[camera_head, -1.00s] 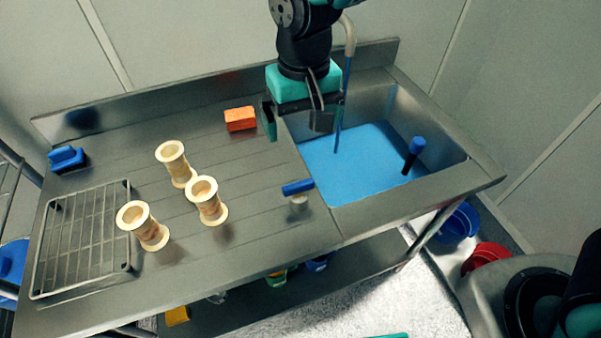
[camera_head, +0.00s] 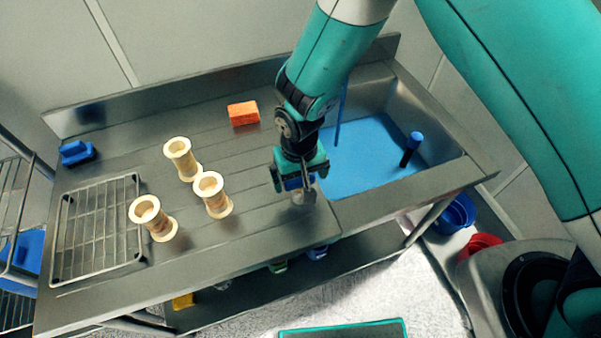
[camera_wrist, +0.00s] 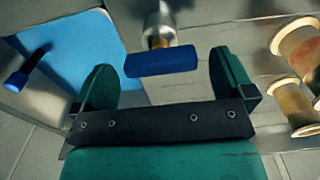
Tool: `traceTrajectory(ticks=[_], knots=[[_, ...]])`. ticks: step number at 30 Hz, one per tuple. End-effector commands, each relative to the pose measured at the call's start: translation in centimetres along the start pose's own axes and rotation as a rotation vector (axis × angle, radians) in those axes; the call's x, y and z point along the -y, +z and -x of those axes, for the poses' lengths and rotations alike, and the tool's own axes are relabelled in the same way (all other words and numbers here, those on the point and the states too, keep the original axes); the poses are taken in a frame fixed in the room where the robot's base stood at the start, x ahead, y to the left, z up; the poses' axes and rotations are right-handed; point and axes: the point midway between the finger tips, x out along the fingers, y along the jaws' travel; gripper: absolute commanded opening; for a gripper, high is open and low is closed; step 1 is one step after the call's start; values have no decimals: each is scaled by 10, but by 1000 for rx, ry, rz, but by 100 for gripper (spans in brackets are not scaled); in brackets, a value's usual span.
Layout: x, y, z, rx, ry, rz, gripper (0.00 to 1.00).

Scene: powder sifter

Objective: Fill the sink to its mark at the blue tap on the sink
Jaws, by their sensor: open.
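The tap's blue lever (camera_wrist: 160,61) sits on a metal stem (camera_wrist: 158,20) on the counter left of the sink. In the wrist view the lever lies crosswise between my two fingers, with a gap at each side. My gripper (camera_head: 301,178) is open over the tap and mostly hides it in the head view. The sink basin (camera_head: 449,158) holds blue water (camera_head: 360,160). A thin blue stream (camera_head: 341,112) falls into it, its top hidden by my arm. A dark post with a blue top (camera_head: 415,138) stands in the water. I cannot make out a fill mark.
Several cream spools (camera_head: 212,194) stand left of the tap. An orange block (camera_head: 243,113), a wire rack (camera_head: 98,230) and a blue object (camera_head: 77,153) are also on the counter. Blue (camera_head: 455,213) and red (camera_head: 480,243) buckets stand below, right of the sink.

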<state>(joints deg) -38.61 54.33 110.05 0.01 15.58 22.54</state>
Motion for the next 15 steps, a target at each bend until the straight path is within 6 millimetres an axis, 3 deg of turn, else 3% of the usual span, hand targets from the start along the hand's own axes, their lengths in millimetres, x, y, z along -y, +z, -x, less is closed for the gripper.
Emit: traceTrajectory(ticks=[12,15], knots=[[0,0,-9,0,0,0,100],[0,0,-9,0,0,0,77]])
